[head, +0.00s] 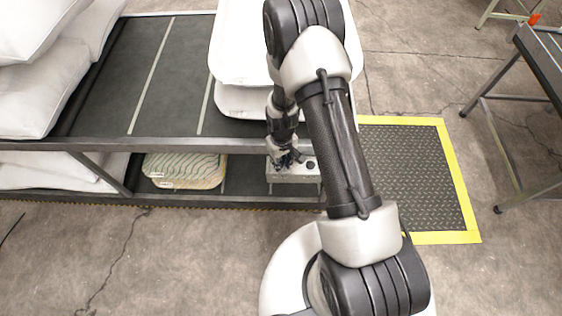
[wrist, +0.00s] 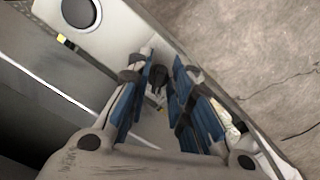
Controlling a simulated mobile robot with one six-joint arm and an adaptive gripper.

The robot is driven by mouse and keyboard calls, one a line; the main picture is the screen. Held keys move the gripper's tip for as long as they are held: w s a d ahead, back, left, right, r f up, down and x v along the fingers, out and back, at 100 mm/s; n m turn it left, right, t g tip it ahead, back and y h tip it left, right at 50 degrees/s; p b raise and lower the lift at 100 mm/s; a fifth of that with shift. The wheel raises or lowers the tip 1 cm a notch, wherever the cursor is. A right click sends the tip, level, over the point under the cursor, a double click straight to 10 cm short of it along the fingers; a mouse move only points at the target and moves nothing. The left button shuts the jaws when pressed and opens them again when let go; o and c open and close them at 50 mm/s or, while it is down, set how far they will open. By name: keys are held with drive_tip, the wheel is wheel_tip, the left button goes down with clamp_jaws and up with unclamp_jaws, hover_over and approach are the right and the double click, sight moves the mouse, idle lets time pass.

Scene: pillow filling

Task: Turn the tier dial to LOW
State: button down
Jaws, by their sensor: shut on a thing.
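The grey control box (head: 294,175) sits on the lower part of the bench frame, and its pale face (wrist: 122,32) fills the upper left of the wrist view. A small black dial (wrist: 158,76) shows between the blue-padded fingertips. My gripper (wrist: 157,72) is shut on this dial, pointing at the box face. In the head view my gripper (head: 286,159) is at the left side of the box top. A larger round black knob (wrist: 80,13) lies apart from the fingers. The dial's markings and pointer are not readable.
White pillows (head: 40,85) are piled on the left, and more white pillows (head: 235,50) lie on the dark bench (head: 110,85). A patterned pillow (head: 185,168) is on the lower shelf. A yellow-edged mat (head: 415,165) lies right of the box. A metal table (head: 545,60) stands far right.

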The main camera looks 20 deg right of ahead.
sight(282, 164)
drive_tip(key=shift+d+n, duration=0.1)
drive_tip(key=shift+n, duration=1)
drive_tip(key=c, duration=1.6)
unclamp_jaws()
drive_tip(key=shift+o, duration=0.2)
drive_tip(key=shift+r, duration=0.1)
wheel_tip(282, 164, up, 12)
